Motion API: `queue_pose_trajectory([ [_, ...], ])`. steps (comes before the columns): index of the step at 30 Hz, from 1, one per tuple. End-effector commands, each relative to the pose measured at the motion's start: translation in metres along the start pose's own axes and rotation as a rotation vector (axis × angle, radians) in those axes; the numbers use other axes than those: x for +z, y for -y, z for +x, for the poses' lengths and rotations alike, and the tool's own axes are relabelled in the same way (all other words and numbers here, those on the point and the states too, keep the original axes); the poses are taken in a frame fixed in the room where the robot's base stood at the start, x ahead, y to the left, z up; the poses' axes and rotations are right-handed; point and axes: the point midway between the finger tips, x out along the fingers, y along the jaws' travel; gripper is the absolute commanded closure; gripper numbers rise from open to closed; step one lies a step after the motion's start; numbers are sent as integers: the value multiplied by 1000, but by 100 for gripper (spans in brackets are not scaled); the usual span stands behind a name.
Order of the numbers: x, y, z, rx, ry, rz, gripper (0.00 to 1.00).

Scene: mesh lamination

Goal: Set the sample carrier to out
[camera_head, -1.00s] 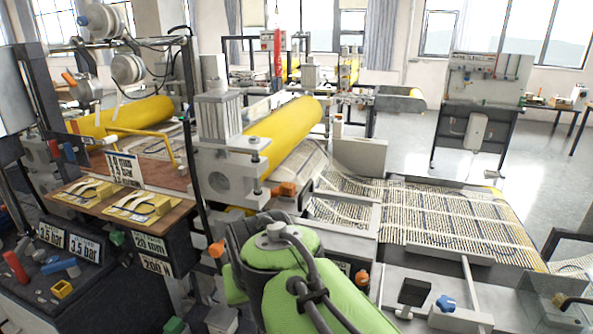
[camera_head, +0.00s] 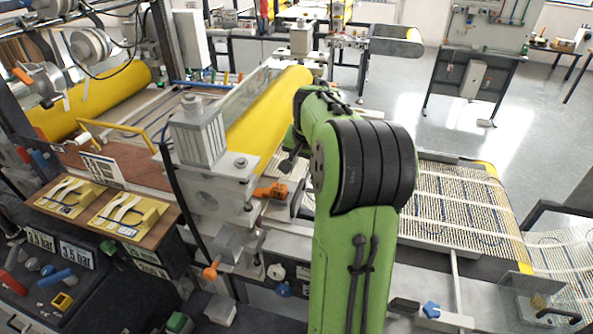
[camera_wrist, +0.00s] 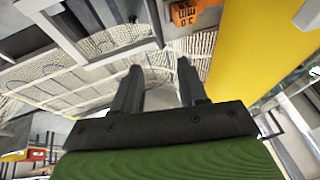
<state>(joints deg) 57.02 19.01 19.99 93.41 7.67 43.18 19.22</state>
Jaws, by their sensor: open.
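I cannot tell for sure which part is the sample carrier. Two yellow holders with pale strips, the left one (camera_head: 70,198) and the right one (camera_head: 128,216), lie on a wooden shelf (camera_head: 160,240) at the left of the head view. My gripper (camera_wrist: 158,78) is open and empty in the wrist view, its two dark fingers apart. Behind them are pale woven mesh (camera_wrist: 85,80) and the yellow roller (camera_wrist: 250,45). An orange block with print (camera_wrist: 190,12) shows at the top. In the head view my green arm hides part of the machine's middle.
The roller (camera_head: 270,115) lies behind a grey press block (camera_head: 205,185) with an orange lever (camera_head: 270,191). Mesh (camera_head: 455,205) spreads over the bed at right. A blue knob (camera_head: 431,310) is near the front. Open floor (camera_head: 400,95) lies behind the bed.

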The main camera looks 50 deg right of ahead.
Motion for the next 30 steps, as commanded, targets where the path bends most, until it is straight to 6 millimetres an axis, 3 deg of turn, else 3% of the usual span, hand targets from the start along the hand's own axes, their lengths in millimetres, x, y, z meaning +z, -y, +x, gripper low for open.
queue_pose_trajectory([
  [12,3,0,100,0,7,-3,58],
  [18,3,1,140,-1,4,-4,58],
  [23,3,0,153,0,2,-4,58],
  [30,2,0,154,0,1,-4,59],
])
